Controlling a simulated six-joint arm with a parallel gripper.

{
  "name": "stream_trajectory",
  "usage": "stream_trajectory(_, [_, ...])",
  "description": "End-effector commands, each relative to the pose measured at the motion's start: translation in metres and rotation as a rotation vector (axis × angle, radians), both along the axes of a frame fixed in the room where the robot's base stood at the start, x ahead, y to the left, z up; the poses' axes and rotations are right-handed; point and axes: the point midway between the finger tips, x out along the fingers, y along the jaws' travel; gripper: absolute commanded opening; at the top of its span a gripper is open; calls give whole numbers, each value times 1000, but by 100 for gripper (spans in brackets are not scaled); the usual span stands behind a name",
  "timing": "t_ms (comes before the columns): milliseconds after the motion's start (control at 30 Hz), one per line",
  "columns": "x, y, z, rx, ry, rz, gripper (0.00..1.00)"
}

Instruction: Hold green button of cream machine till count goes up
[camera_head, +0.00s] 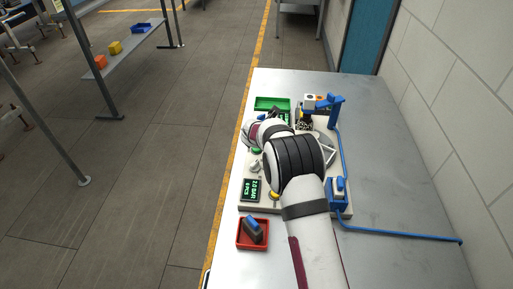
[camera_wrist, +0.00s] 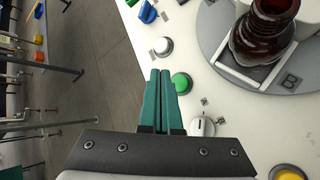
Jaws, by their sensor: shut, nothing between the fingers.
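The cream machine (camera_head: 245,208) lies on the steel table, partly hidden by my arm. Its green button (camera_wrist: 181,83) shows in the wrist view, just right of my fingertips. My gripper (camera_wrist: 160,73) is shut and empty, its green fingers together. The fingertips are close beside the button in the picture; I cannot tell whether they touch it. The dark display (camera_head: 252,190) has green text that seems to read 2.0 BAR and 0 PCS, though it is small. An amber bottle (camera_wrist: 262,42) stands in a white holder on the grey turntable (camera_wrist: 222,60), near a letter B.
A white button (camera_wrist: 163,46), a pale knob (camera_wrist: 202,126) and a yellow button (camera_wrist: 289,173) lie around the green one. A red tray (camera_head: 240,246), a green tray (camera_head: 262,101) and a blue hose (camera_head: 400,236) are around the machine. The table's right side is mostly clear.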

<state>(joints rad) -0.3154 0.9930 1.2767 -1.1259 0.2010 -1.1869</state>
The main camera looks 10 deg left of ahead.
Motion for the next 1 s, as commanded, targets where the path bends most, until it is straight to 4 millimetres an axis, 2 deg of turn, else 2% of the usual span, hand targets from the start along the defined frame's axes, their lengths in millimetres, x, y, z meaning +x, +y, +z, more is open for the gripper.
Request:
stream_trajectory(100, [0, 0, -14, -2, 0, -1, 0])
stream_trajectory(300, [1, 0, -27, -1, 0, -1, 0])
stream_trajectory(1000, [1, 0, -28, 0, 0, -2, 0])
